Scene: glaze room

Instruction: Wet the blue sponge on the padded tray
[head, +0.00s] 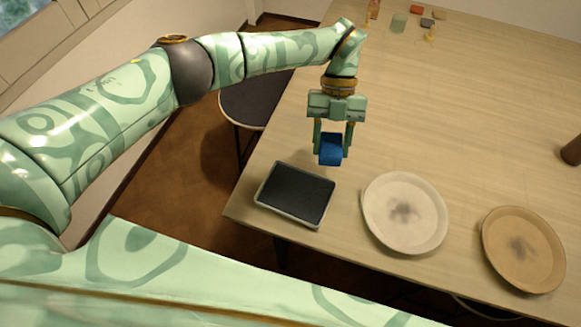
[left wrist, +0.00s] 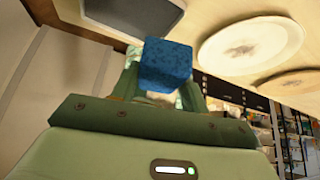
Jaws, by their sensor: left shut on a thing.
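My left gripper (head: 331,150) is shut on a blue sponge (head: 330,157). It holds the sponge above the table, just behind and to the right of the padded tray. The sponge also shows between the fingers in the left wrist view (left wrist: 166,66). The padded tray (head: 294,195) is a dark pad in a light rim, near the table's left front corner. Nothing lies on the pad. It also shows at the top of the left wrist view (left wrist: 122,14). My right gripper does not show.
A pale round dish (head: 378,232) and a tan round dish (head: 545,281), both with dark smudges, stand right of the tray. A greenish cup (head: 399,23) and several small items stand at the far end. A dark object (head: 572,151) is at the right edge. The table's middle is clear.

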